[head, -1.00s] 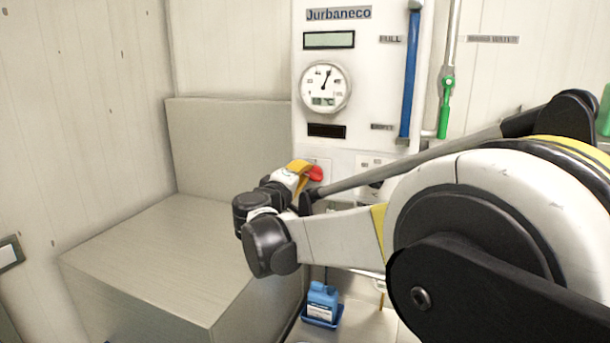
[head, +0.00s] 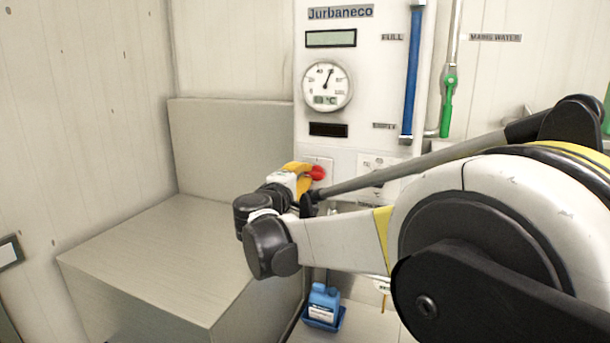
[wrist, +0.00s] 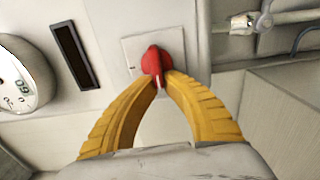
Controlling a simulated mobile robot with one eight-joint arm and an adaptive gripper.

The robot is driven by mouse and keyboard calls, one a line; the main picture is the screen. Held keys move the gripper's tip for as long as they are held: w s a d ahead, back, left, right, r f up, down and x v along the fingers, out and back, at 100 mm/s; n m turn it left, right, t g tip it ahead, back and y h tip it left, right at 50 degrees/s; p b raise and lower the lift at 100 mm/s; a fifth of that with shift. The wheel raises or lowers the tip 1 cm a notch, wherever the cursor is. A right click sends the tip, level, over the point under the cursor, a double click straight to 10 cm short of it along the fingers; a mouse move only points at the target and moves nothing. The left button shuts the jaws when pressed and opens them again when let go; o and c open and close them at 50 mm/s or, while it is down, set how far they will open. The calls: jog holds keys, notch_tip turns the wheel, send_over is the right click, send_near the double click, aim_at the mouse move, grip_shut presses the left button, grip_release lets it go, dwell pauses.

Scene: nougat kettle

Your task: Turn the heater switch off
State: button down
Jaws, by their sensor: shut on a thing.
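The heater switch is a red knob (head: 317,173) on a pale square plate on the white Jurbaneco panel, below the dial. In the wrist view the red knob (wrist: 156,62) sits between the tips of my yellow fingers. My gripper (wrist: 160,82) is shut on the knob's projecting grip, which carries a light mark along it. In the head view my gripper (head: 308,172) reaches the knob from the left, and the arm hides part of the panel below.
A round temperature dial (head: 326,86) is above the switch. A blue tube (head: 411,75) and a green-handled valve (head: 447,103) are to the right. A blue bottle (head: 322,302) stands below. A large beige box (head: 165,250) fills the left.

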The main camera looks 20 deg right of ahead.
jog(key=c, duration=1.5)
grip_release()
jog(key=v, duration=1.2)
